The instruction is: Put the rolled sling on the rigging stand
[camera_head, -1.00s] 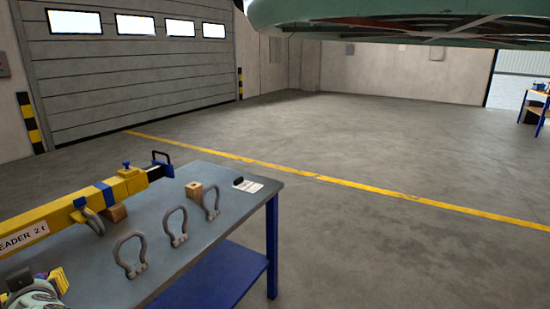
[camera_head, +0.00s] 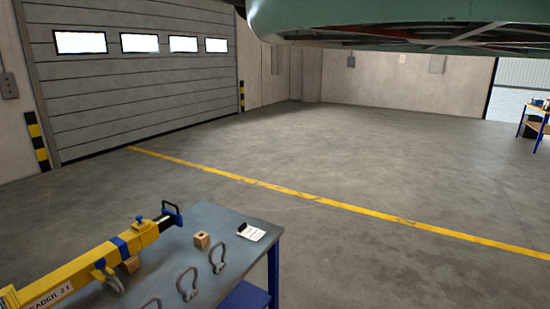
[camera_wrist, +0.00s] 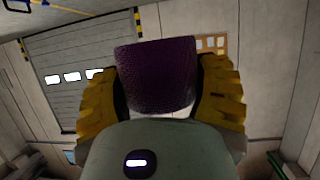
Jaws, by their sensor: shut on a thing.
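In the wrist view, my gripper (camera_wrist: 170,82) has its two yellow fingers shut on the sides of a dark purple roll (camera_wrist: 155,70), which I take to be the rolled sling. The roll is held between the fingers with its near face showing; its far side is hidden. My gripper and the roll are not in the head view now. I cannot pick out a rigging stand for sure in either view.
A blue-framed workbench (camera_head: 232,222) at lower left carries a yellow spreader beam (camera_head: 85,265), grey shackles (camera_head: 218,256), a wooden block (camera_head: 201,240) and a paper tag. A green hull-like body hangs overhead. A blue table stands far right. The middle floor is clear.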

